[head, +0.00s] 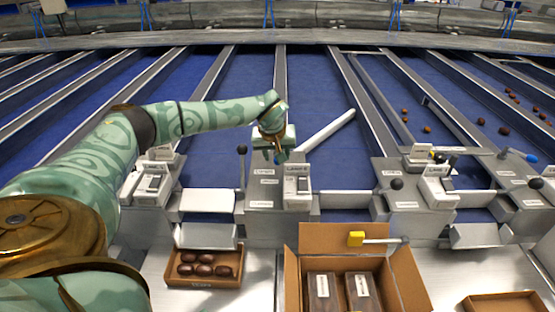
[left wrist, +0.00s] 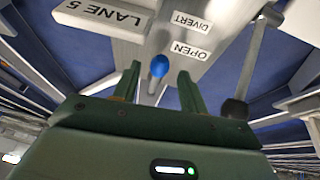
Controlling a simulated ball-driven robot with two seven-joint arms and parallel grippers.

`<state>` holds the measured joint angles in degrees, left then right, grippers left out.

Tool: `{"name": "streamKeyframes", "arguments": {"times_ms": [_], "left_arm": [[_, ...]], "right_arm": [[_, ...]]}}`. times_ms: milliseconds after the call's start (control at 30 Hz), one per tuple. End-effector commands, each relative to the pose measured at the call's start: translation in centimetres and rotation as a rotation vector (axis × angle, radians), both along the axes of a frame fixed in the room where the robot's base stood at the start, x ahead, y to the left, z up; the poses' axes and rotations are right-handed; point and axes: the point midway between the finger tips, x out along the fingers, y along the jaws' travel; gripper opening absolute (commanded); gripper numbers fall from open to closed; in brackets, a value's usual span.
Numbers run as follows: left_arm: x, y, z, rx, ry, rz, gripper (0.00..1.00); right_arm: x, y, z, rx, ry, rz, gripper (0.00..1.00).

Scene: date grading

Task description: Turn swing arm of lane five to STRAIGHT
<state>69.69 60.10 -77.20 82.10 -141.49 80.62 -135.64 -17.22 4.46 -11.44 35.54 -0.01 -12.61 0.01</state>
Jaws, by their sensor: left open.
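The white swing arm (head: 325,131) of lane five lies diagonally across the blue belt in the head view, its far end up and to the right. Its near end is hidden behind my left gripper (head: 275,150). A blue knob (left wrist: 159,65) shows in the left wrist view between the two green fingertips of my left gripper (left wrist: 157,75), which is open. I cannot tell whether the fingers touch it. The LANE 5 box (left wrist: 103,18) and the DIVERT and OPEN labels (left wrist: 190,52) are close by. My right gripper is not in view.
A black-knobbed lever (head: 242,150) stands just left of the gripper; its dark knob (left wrist: 235,108) is close at right in the wrist view. A date tray (head: 205,281) and an open carton (head: 292,285) sit in front. Metal rails (head: 281,85) border the empty lane belt.

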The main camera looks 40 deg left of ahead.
Motion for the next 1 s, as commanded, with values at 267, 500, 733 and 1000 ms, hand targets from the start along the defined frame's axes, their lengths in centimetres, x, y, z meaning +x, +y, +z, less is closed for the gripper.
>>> {"name": "streamKeyframes", "arguments": {"times_ms": [267, 500, 733, 1000], "left_arm": [[0.7, 0.4, -1.9, -0.001, 0.001, 0.001, 0.43], [0.7, 0.4, -1.9, 0.000, 0.000, 0.001, 0.37], [0.7, 0.4, -1.9, 0.000, 0.000, 0.000, 0.00], [1.7, 0.8, -1.8, 0.001, -0.001, 0.027, 0.00]], "right_arm": [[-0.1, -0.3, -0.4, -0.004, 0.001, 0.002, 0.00], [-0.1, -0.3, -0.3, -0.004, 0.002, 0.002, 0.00], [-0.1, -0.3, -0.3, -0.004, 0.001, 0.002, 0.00], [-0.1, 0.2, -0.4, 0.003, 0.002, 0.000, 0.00]]}}
